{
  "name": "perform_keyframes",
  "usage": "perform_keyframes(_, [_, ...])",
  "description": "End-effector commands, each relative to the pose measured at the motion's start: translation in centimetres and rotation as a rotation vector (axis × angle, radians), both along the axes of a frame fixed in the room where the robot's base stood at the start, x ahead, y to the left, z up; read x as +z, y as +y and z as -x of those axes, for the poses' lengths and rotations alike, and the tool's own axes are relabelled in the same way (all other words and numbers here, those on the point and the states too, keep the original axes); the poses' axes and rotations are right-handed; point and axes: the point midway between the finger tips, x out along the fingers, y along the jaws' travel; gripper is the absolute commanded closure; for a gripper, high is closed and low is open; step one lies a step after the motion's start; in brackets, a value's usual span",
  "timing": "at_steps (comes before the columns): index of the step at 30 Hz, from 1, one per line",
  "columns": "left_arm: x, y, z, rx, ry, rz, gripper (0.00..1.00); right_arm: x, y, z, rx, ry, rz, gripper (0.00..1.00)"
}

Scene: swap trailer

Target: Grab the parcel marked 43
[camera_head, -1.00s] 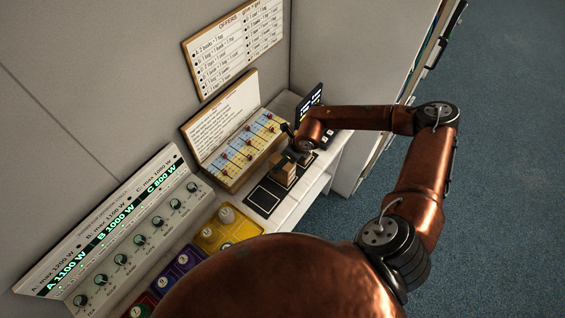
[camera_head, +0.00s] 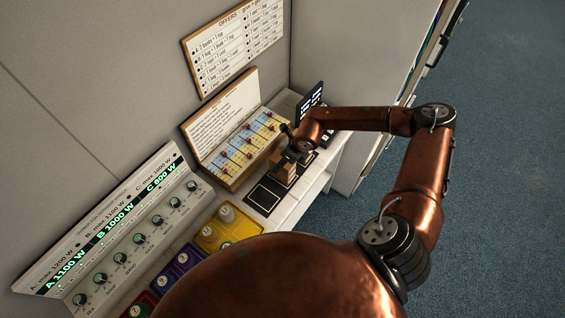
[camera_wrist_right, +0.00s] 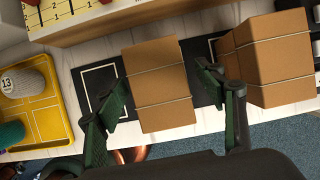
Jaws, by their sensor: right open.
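Two brown cardboard parcels with string around them stand on the black pad in the right wrist view. One parcel (camera_wrist_right: 158,105) is between the fingers of my right gripper (camera_wrist_right: 161,84); the other parcel (camera_wrist_right: 268,62) is to the right, just past the right finger. The gripper is open, with a finger on each side of the nearer parcel; I cannot tell whether they touch it. No number can be read on either parcel. In the head view my right gripper (camera_head: 294,152) is over a parcel (camera_head: 283,172) on the shelf. My left gripper is not in view.
A yellow tray (camera_head: 231,239) holds weights, one marked 13 (camera_wrist_right: 18,84). Purple and red trays lie nearer. A wooden case with a peg board (camera_head: 245,153) stands behind the pad. A dial panel (camera_head: 108,245) is at left, a small screen (camera_head: 311,99) at the far end.

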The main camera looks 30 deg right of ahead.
Motion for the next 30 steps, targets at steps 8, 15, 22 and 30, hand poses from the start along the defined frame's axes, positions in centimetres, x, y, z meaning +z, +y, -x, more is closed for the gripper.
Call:
perform_keyframes(8, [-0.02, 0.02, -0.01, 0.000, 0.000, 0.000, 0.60, 0.00, 0.00, -0.01, 0.000, 0.000, 0.000, 0.37])
perform_keyframes(15, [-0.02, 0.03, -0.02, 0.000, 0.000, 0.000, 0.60, 0.02, 0.01, -0.01, 0.000, -0.001, 0.000, 0.53])
perform_keyframes(22, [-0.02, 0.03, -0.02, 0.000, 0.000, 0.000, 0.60, 0.01, 0.01, -0.02, 0.000, -0.001, 0.000, 0.69])
perform_keyframes(30, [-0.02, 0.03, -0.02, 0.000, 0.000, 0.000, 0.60, 0.05, 0.02, -0.05, 0.000, -0.002, -0.001, 0.84])
